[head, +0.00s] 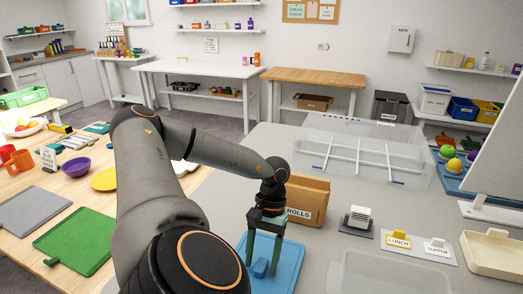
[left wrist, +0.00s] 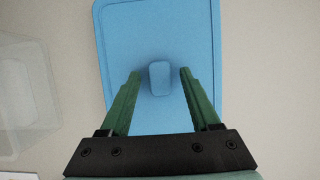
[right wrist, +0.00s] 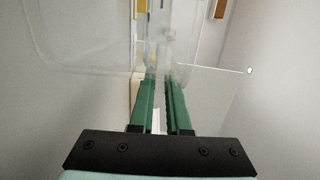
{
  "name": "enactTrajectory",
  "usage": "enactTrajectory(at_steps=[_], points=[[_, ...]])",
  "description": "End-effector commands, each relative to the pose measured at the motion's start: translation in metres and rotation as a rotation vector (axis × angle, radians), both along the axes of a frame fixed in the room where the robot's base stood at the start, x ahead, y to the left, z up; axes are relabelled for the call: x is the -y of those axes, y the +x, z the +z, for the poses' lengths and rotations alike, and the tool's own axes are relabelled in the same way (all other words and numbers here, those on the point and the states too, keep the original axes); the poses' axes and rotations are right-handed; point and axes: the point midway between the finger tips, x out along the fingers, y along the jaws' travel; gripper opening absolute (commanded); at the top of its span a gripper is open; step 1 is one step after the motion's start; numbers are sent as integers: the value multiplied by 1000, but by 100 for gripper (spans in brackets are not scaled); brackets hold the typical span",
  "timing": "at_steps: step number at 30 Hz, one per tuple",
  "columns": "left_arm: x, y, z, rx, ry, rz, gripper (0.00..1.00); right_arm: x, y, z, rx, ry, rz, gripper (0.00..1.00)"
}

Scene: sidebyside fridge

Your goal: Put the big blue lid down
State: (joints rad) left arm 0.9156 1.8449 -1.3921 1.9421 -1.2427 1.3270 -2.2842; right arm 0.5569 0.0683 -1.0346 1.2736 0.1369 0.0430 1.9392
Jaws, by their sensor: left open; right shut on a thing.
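The big blue lid (head: 290,262) lies flat on the grey table, low in the middle of the head view. It fills much of the left wrist view (left wrist: 118,40), with its raised knob (left wrist: 160,78) in the middle. My left gripper (left wrist: 160,72) is open, with one green finger on each side of the knob and a gap on both sides. It points down at the lid in the head view (head: 262,264). My right gripper (right wrist: 160,88) shows in the right wrist view, its fingers close together on a clear plastic piece (right wrist: 165,45). The exact grip is blurred.
A brown box marked ROLLS (head: 305,200) stands just behind the lid. A large clear divided bin (head: 360,150) is further back. A clear container (head: 385,275) is right of the lid. LUNCH (head: 398,240) and SUPPER (head: 436,247) tags are further right.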

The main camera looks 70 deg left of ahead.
Motion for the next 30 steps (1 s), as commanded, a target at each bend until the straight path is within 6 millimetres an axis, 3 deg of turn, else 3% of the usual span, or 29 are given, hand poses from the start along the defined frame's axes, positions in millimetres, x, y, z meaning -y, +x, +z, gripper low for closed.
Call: enactTrajectory(at_steps=[1, 8, 21, 30], points=[[0, 0, 0, 0, 0, 0, 63, 2, -1, -10, -13, -16, -3, 0], [-5, 4, 16, 3, 3, 2, 63, 2, -1, -10, -13, -16, -3, 0], [-30, 26, 97, 2, 1, 1, 63, 2, -1, -10, -12, -16, -3, 0], [-35, 30, 113, -1, -1, 0, 63, 2, -1, -10, -12, -16, -4, 0]])
